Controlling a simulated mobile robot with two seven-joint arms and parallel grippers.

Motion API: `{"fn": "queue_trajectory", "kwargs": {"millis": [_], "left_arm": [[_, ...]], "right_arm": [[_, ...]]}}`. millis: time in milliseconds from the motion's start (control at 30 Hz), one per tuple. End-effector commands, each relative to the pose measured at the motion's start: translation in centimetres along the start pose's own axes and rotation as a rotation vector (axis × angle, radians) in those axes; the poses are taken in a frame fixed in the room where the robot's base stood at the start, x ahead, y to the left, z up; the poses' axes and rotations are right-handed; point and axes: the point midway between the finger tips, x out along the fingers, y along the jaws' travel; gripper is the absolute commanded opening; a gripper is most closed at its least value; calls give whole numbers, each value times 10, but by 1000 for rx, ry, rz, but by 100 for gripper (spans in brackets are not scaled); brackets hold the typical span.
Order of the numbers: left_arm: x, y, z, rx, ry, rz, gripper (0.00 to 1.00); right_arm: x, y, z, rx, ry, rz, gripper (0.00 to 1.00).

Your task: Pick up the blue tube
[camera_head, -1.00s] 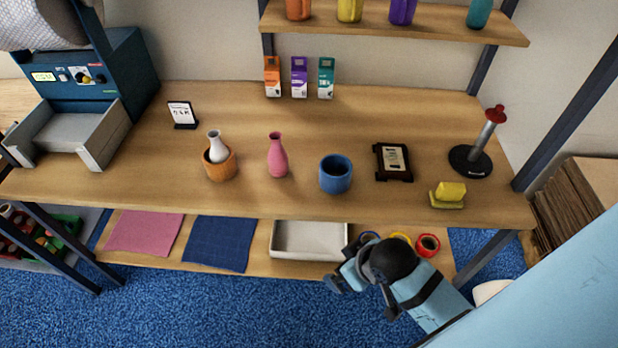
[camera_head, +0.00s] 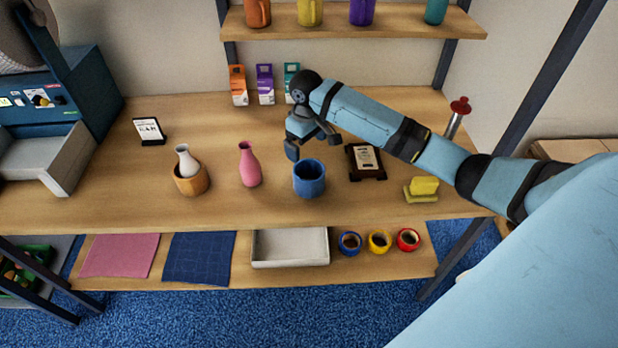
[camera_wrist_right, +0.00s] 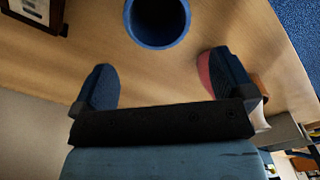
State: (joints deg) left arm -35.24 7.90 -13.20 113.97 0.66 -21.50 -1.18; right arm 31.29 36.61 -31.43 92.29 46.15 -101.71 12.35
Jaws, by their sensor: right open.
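The blue tube (camera_head: 309,184) stands upright on the wooden table (camera_head: 230,215), a short hollow cylinder with a dark opening. In the right wrist view, the blue tube (camera_wrist_right: 135,38) is partly cut off at the top edge, ahead of the fingers. My right gripper (camera_head: 312,148) is open, just behind and above the tube. In the right wrist view, my right gripper (camera_wrist_right: 163,84) has its fingers spread wide with bare table between them; it does not hold the tube. My left gripper is not in view.
A pink vase (camera_head: 250,166) stands left of the tube, partly behind one finger in the wrist view. A white vase (camera_head: 187,162) sits in a wooden cup (camera_head: 192,184). A dark frame (camera_head: 366,163) and yellow sponge (camera_head: 424,187) lie right. Small cartons (camera_head: 265,84) stand behind.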

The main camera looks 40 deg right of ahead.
Motion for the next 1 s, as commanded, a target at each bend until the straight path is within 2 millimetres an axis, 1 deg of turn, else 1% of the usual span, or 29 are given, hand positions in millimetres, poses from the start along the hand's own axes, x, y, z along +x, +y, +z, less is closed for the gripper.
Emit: {"fn": "queue_trajectory", "kwargs": {"millis": [67, 133, 300, 400, 500, 667, 767, 900, 1000], "left_arm": [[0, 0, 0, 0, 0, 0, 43], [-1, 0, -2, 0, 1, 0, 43], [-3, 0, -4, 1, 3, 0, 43], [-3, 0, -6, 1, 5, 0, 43], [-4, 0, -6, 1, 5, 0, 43], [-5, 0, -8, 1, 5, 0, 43], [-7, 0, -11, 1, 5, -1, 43], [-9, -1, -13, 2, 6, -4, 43], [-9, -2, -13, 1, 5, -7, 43]], "right_arm": [[6, 2, -1, 4, -6, 0, 100], [16, 2, 0, 5, -7, -1, 100], [51, 2, 0, 5, -6, -1, 100], [68, 2, 0, 4, -5, -1, 100], [79, 2, 0, 4, -4, 0, 100], [88, 2, 1, 4, -3, 0, 100], [101, 3, 4, 4, -5, 0, 100], [123, 3, 5, 3, -4, 0, 100], [133, 3, 5, 2, -3, 1, 100]]}}
